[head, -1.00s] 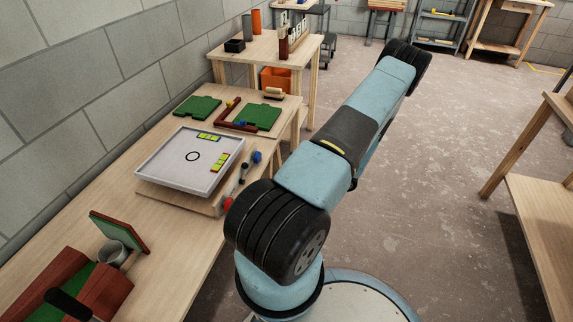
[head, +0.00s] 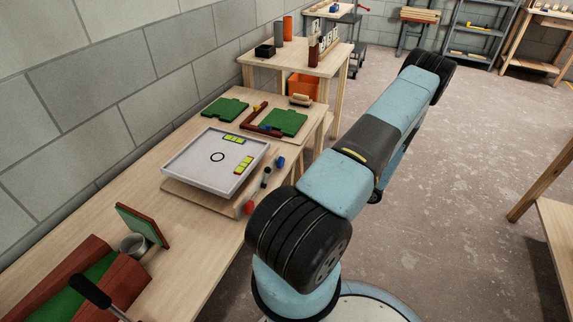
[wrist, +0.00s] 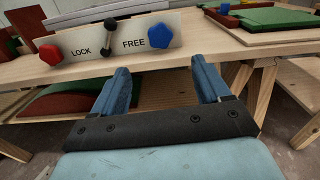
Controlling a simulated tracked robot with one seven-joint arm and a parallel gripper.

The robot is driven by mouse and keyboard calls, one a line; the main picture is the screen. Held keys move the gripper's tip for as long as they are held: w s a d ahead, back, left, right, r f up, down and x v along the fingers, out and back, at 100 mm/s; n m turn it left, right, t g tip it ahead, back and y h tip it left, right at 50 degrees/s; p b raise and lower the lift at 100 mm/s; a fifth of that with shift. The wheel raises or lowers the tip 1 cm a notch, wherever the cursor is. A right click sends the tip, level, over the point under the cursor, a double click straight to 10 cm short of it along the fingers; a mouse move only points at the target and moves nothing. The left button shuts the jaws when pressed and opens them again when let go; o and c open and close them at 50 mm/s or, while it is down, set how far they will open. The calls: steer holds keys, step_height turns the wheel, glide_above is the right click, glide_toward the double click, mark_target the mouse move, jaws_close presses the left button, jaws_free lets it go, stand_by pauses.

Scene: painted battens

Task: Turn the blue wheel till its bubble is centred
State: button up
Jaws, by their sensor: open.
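The blue wheel (wrist: 161,36) sits on the right of a pale front panel marked LOCK and FREE in the wrist view. It also shows small in the head view (head: 281,162). A red wheel (wrist: 51,54) is at the panel's left, and a black lever (wrist: 109,30) stands between, tilted a little. The white tray (head: 190,174) carries two yellow-green bubble vials, one at the back (head: 233,139) and one at the right (head: 243,165); their bubbles are too small to read. My gripper (wrist: 159,77) is open and empty, its blue fingers below and short of the blue wheel.
Green boards (head: 225,109) and a dark red L-shaped piece lie on the bench (head: 190,222) behind the tray. A green-faced block and grey cup (head: 134,244) stand at the front. An orange bin (head: 303,87) is under the far table.

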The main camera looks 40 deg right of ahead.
mark_target(283, 163)
steer(key=x, duration=1.3)
steer(key=shift+w+a, duration=0.1)
steer(key=shift+w, duration=0.25)
steer(key=c, duration=1)
steer(key=shift+n, duration=1.6)
steer(key=shift+c, duration=0.2)
steer(key=o, duration=1)
steer(key=shift+o, duration=0.2)
steer(key=v, duration=1.4)
steer(key=shift+a, duration=0.15)
